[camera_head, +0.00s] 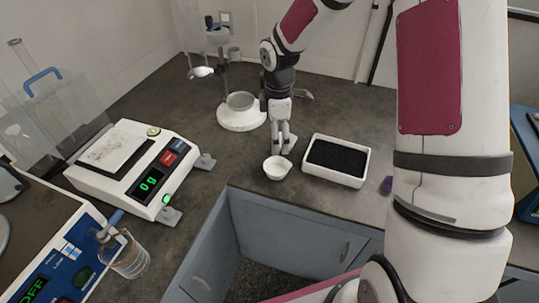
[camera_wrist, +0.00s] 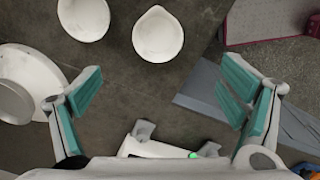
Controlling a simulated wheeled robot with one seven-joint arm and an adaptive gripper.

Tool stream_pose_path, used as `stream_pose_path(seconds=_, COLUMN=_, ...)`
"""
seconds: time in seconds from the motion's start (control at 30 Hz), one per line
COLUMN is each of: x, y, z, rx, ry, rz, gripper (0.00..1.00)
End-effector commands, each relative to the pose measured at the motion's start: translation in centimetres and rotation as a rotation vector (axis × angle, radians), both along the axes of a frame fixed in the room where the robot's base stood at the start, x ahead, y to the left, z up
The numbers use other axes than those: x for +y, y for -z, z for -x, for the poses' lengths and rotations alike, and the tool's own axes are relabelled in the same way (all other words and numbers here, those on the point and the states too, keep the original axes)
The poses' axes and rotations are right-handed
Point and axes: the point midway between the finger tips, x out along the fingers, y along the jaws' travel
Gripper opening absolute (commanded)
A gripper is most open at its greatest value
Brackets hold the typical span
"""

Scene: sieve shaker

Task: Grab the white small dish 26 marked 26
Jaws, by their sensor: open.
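A small white dish (camera_head: 278,168) with a pouring lip sits on the dark bench near its front edge. It also shows at the top of the wrist view (camera_wrist: 157,35). A second white dish (camera_wrist: 83,17) lies beside it, cut by the top edge of the wrist view; in the head view it is mostly hidden behind my gripper. No number is legible on either dish, so I cannot tell which is 26. My gripper (camera_head: 283,150) points down close to the dishes. In the wrist view my gripper (camera_wrist: 160,95) has its fingers wide apart with nothing between them.
A white tray of black grains (camera_head: 337,158) stands right of the dishes. A stand with a white round base (camera_head: 241,117) is behind them. A balance (camera_head: 130,160) reading 0 g is at left, with a beaker (camera_head: 127,258) in front. The bench's front edge is close.

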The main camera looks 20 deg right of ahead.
Motion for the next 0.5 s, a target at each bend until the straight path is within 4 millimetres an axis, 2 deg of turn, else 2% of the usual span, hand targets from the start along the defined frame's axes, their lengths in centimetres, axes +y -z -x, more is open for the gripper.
stream_pose_path(seconds=0.17, x=0.2, y=1.6, z=-0.2, rx=0.007, ry=-0.023, rz=-0.01, gripper=0.9)
stream_pose_path(seconds=0.5, x=0.2, y=7.6, z=-0.1, rx=0.009, ry=-0.022, rz=-0.009, gripper=0.9)
